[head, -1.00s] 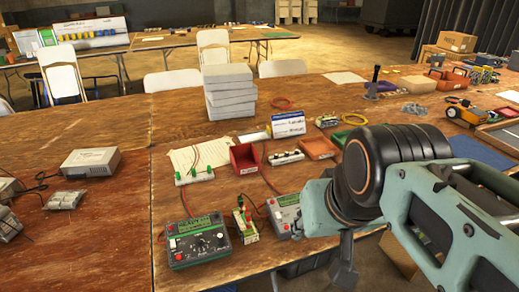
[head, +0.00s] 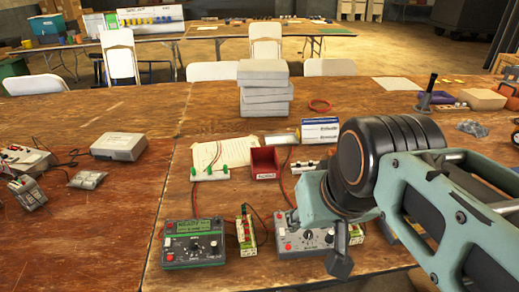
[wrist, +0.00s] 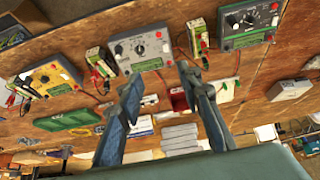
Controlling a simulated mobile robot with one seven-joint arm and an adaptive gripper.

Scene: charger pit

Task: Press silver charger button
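The silver charger (head: 303,241) stands near the front edge of the table, partly hidden by my arm in the head view. Its small red button (head: 289,246) shows at the front left of its face. The charger also shows in the wrist view (wrist: 146,49), inverted, with a knob and red spots on its face. My gripper (wrist: 160,78) has two blue-grey fingers spread apart with nothing between them. In the wrist view the fingertips overlap the charger's edge. In the head view one dark finger hangs in front of the charger; I see no clear contact.
A green charger (head: 194,243) stands to the left, with a battery pack (head: 246,232) between the two. A yellow charger (wrist: 43,78) shows in the wrist view. A red bin (head: 265,164), leads, and a stack of grey blocks (head: 265,92) stand farther back.

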